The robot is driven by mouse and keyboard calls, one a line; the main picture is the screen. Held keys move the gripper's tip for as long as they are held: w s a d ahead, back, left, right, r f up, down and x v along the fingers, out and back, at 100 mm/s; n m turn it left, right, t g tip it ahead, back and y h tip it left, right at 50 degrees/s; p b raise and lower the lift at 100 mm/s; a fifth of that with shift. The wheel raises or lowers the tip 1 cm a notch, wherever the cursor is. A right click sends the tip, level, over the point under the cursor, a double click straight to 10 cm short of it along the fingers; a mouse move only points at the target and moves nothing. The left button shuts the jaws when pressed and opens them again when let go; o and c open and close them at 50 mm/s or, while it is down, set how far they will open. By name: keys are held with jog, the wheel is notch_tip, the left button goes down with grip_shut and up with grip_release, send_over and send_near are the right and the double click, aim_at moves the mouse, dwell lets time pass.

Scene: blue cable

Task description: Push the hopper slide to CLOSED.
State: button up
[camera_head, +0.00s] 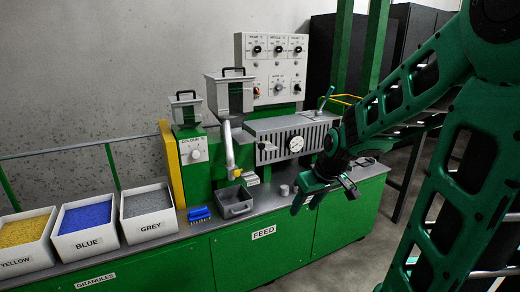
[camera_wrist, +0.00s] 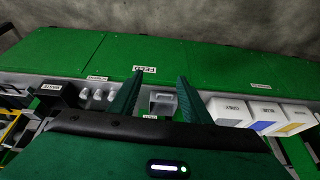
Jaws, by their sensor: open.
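The large grey hopper (camera_head: 230,95) with a black top handle stands on the green machine, left of the control panel. A pale pipe (camera_head: 228,145) runs down below it to a yellow piece (camera_head: 234,173). I cannot make out the hopper slide or its CLOSED mark clearly at this size. My gripper (camera_head: 322,197) is open and empty, over the front edge of the bench, to the right of and lower than the hopper. In the wrist view its two fingers (camera_wrist: 158,85) stand apart with nothing between them; the hopper does not show clearly there.
A grey tray (camera_head: 235,208) and a blue brush-like item (camera_head: 199,213) lie on the bench below the pipe. White bins of yellow (camera_head: 25,233), blue (camera_head: 86,220) and grey (camera_head: 146,206) granules stand at left. A vented box with a gauge (camera_head: 296,144) is behind my gripper.

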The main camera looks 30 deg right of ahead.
jog(key=w+a+f+n+t+y, duration=0.1)
jog(key=w+a+n+t+y, duration=0.15)
jog(key=w, duration=1.05)
jog(key=m+t+h, duration=0.2)
jog(key=t+h, duration=0.1)
jog(key=t, duration=0.8)
send_near(262, 147)
jog(key=w, duration=1)
jog(key=shift+w+d+r, duration=0.15)
jog(key=shift+w+r, duration=0.1)
jog(key=shift+w, duration=0.15)
jog(key=shift+c, duration=0.4)
